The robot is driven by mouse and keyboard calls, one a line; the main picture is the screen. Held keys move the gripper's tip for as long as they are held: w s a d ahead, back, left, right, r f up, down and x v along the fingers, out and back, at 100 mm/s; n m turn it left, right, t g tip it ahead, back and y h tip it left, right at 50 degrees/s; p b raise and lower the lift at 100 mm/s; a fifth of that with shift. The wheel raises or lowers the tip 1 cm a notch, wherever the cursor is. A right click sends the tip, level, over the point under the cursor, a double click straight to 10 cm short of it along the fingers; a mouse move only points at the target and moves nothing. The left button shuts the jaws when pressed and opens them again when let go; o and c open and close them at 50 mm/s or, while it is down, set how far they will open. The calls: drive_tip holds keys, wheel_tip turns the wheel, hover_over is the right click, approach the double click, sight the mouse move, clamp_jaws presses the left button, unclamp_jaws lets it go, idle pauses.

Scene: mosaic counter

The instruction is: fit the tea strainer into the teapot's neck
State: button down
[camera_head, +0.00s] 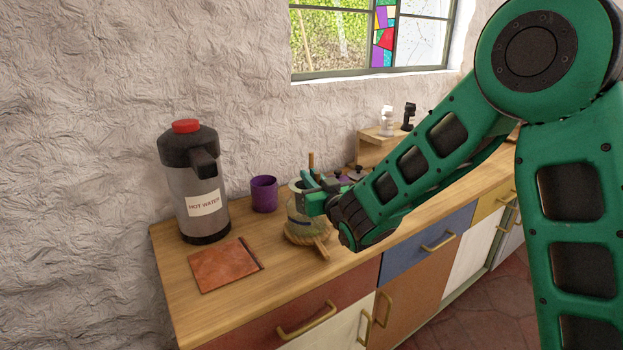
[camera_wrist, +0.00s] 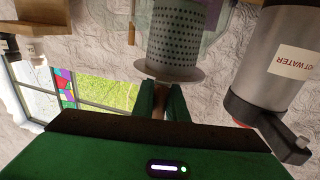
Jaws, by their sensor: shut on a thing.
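The tea strainer (camera_wrist: 182,40) is a grey perforated cylinder with a wide pale flange, seen upside down in the wrist view. My gripper (camera_wrist: 162,103) is shut on its short brownish handle below the flange in that picture. In the head view my gripper (camera_head: 316,194) is beside the upper part of the glass teapot (camera_head: 299,222), which stands on a woven mat (camera_head: 304,241). The strainer's far end is cut off by the wrist view's edge. I cannot tell whether it is inside the neck or above it.
A hot-water flask (camera_head: 195,185) with a red top stands at the left. A purple cup (camera_head: 264,194) is behind the teapot. A reddish-brown slab (camera_head: 225,265) lies in front of the flask. A wooden shelf (camera_head: 375,148) with small items stands behind, to the right.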

sight(319, 181)
drive_tip(key=shift+f, duration=0.45)
drive_tip(key=shift+f, duration=0.25)
drive_tip(key=shift+f, duration=0.25)
idle(0.7)
drive_tip(key=c, duration=1.1)
unclamp_jaws()
drive_tip(key=shift+s, duration=0.1)
drive_tip(key=shift+s+d+r, duration=0.4)
drive_tip(key=shift+s+r, duration=0.1)
drive_tip(key=shift+s, duration=0.4)
drive_tip(key=shift+s+d+r, duration=0.45)
drive_tip(key=shift+s+r, duration=0.05)
drive_tip(key=shift+s, duration=0.35)
drive_tip(key=shift+s+d+r, duration=0.4)
drive_tip(key=shift+s+r, duration=0.1)
drive_tip(key=shift+s, duration=0.4)
